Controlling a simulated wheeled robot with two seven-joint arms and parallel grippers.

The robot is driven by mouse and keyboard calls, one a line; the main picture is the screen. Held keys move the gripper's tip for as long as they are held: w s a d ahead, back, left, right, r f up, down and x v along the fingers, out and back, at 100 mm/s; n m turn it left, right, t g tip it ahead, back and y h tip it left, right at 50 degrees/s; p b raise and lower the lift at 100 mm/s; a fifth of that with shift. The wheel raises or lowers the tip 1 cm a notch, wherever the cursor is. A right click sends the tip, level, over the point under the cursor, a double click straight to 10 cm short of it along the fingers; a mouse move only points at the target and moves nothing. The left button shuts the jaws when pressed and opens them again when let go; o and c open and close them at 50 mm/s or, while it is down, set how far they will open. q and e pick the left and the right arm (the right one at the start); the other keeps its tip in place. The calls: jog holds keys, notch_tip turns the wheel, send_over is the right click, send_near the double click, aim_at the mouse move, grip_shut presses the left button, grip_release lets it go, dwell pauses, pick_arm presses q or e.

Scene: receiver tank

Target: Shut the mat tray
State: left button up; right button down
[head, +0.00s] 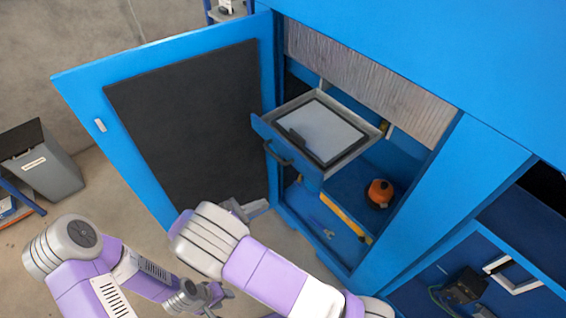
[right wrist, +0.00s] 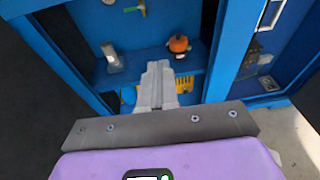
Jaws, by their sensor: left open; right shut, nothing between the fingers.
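The mat tray (head: 362,157) is a drawer with pale walls and a blue front, pulled out of the blue cabinet. A dark-edged grey mat (head: 322,132) lies in it. A dark handle (head: 278,153) is on its front. My right gripper (head: 250,209) is shut and empty, low in front of the cabinet and apart from the tray. In the right wrist view its closed fingers (right wrist: 156,85) point at the cabinet's lower space; the tray is not clear there. My left gripper (head: 222,294) is open and empty, low at the bottom, partly hidden by my arms.
The blue cabinet door (head: 90,90) with a black panel stands wide open on the left. An orange round object (head: 380,193) and a yellow bar (head: 345,218) lie in the cabinet below the tray. A grey bin (head: 45,165) stands at the far left.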

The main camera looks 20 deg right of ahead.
jog(key=t+h, duration=0.2)
send_near(292, 164)
jog(key=shift+n, duration=0.3)
jog(key=p+x, duration=0.2)
jog(key=x, duration=0.4)
pick_arm(q)
notch_tip(292, 164, up, 3)
jog(key=shift+f, duration=0.15)
pick_arm(e)
jog(key=shift+w+d, duration=0.2)
jog(key=shift+d, duration=0.2)
